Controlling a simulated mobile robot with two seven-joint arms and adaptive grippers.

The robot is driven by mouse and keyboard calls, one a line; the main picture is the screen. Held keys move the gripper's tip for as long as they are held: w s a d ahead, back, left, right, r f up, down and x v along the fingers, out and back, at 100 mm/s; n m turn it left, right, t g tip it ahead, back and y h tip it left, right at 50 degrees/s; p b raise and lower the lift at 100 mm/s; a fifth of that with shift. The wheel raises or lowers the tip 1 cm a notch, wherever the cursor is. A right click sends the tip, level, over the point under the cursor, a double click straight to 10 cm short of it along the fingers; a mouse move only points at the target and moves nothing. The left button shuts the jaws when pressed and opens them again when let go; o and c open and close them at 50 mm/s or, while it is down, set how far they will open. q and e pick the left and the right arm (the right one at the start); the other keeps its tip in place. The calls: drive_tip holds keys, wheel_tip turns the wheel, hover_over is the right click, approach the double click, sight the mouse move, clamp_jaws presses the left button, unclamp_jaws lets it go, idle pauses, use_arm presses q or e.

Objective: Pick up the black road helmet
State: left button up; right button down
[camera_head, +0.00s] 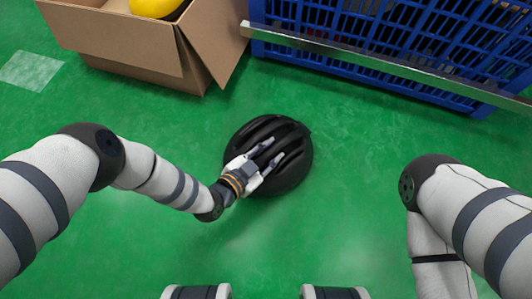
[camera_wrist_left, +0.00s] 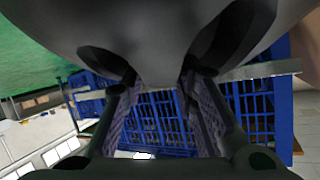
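The black road helmet (camera_head: 295,172) sits on the green floor in the middle of the head view, its ribbed, vented shell showing. My left gripper (camera_head: 277,148) is over the helmet, its two fingers spread apart against the dark shell. In the left wrist view the dark helmet (camera_wrist_left: 150,25) fills the top. A part of it reaches down towards the space between the two separated fingers of the left gripper (camera_wrist_left: 160,88). I cannot tell whether the fingers touch it. My right arm comes in at the right of the head view, but its gripper is out of sight.
An open cardboard box (camera_head: 120,38) with a yellow object (camera_head: 153,7) inside stands at the upper left. A blue lattice crate (camera_head: 375,45) with a metal bar (camera_head: 385,62) across its front stands at the upper right. The green floor around the helmet is clear.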

use_arm(q)
clamp_jaws()
